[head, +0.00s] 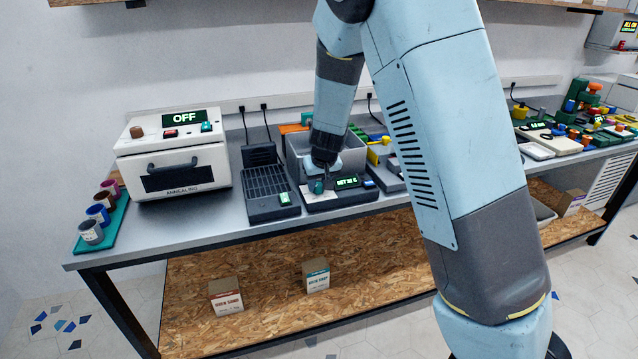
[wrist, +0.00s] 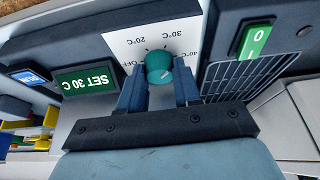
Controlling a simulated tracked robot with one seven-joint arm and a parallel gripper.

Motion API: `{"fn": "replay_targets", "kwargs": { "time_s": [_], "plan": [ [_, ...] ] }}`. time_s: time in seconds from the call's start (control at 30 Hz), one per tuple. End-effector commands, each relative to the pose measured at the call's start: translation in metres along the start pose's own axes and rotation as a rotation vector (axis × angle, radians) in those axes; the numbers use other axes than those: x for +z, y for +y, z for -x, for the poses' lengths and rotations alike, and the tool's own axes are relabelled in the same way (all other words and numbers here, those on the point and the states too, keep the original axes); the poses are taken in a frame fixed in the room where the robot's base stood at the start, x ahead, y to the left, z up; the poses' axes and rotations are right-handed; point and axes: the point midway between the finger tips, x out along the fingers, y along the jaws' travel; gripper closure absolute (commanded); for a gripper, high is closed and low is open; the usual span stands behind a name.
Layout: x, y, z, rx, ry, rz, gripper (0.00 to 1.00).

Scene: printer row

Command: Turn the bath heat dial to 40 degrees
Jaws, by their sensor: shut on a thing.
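The bath heat dial is a teal knob (wrist: 159,67) on a white scale plate (wrist: 120,45) with marks OFF, 20, 30 and 40 °C. The knob also shows in the head view (head: 318,187). My gripper (wrist: 160,88) has one finger on each side of the knob and is shut on it. The green display (wrist: 86,83) beside the plate reads SET 30 C. A small pale line shows on the knob's face; its exact aim is hard to tell. In the head view my arm reaches down to the bath's front panel.
A blue-lit button (wrist: 30,77) sits beyond the display. The grey bath tub (head: 296,158) is behind. A white annealing oven (head: 172,160) reads OFF.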

Motion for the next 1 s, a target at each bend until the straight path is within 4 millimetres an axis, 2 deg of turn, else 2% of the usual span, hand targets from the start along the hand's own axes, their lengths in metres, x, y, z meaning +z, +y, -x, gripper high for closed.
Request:
{"fn": "replay_targets", "kwargs": {
  "time_s": [0.03,0.1,0.47,1.0],
  "plan": [
    [-0.0001,0.0004,0.0001,0.000,0.000,0.000,0.91],
    [-0.0001,0.0004,0.0001,0.001,0.000,0.000,0.98],
    [-0.0001,-0.0008,0.0000,0.023,0.000,-0.052,0.98],
    [-0.0010,-0.0039,-0.0005,0.175,0.002,-0.409,0.98]
  ]
}}
